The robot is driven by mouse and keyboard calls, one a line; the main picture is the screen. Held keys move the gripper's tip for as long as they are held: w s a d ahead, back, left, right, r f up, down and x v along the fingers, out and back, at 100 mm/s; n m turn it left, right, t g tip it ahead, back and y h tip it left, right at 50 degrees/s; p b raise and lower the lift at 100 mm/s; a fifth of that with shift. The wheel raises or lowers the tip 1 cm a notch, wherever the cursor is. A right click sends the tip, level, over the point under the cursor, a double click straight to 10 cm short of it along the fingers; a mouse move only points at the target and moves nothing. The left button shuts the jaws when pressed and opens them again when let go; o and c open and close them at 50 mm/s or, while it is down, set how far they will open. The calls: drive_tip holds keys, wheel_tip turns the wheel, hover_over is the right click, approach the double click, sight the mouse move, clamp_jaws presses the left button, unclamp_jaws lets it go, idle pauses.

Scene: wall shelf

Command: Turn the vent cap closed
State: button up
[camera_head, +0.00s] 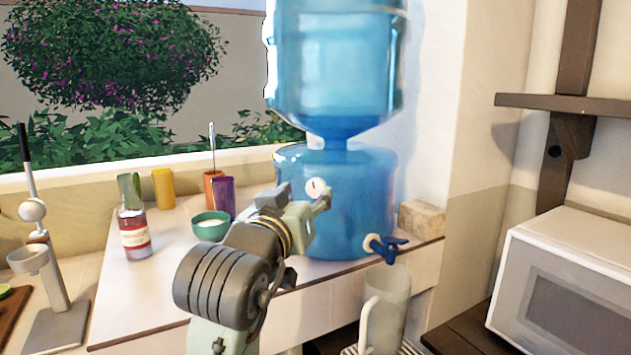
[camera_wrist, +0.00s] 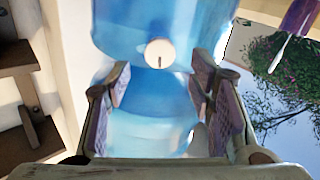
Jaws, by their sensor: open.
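The vent cap (camera_head: 316,187) is a small round white disc with a dark mark on the front of the blue water dispenser (camera_head: 345,225). In the wrist view the cap (camera_wrist: 159,50) is a pale disc with a short dark line running up and down near its lower edge. My gripper (camera_head: 322,200) is close in front of the dispenser at the cap. In the wrist view my open gripper (camera_wrist: 160,90) has its two fingers spread, one on each side below the cap, with nothing between them. I cannot tell whether a finger touches the cap.
A tap with a blue lever (camera_head: 386,247) juts out low on the dispenser, above a pale mug (camera_head: 385,310). A green bowl (camera_head: 210,226), purple cup (camera_head: 223,198) and bottle (camera_head: 134,230) stand left. A sponge-like block (camera_head: 422,219) and microwave (camera_head: 570,280) are right.

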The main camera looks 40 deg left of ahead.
sight(314, 188)
drive_tip(key=p+x, duration=0.1)
drive_tip(key=x, duration=0.4)
drive_tip(key=c, duration=1.2)
drive_tip(key=shift+o, duration=0.2)
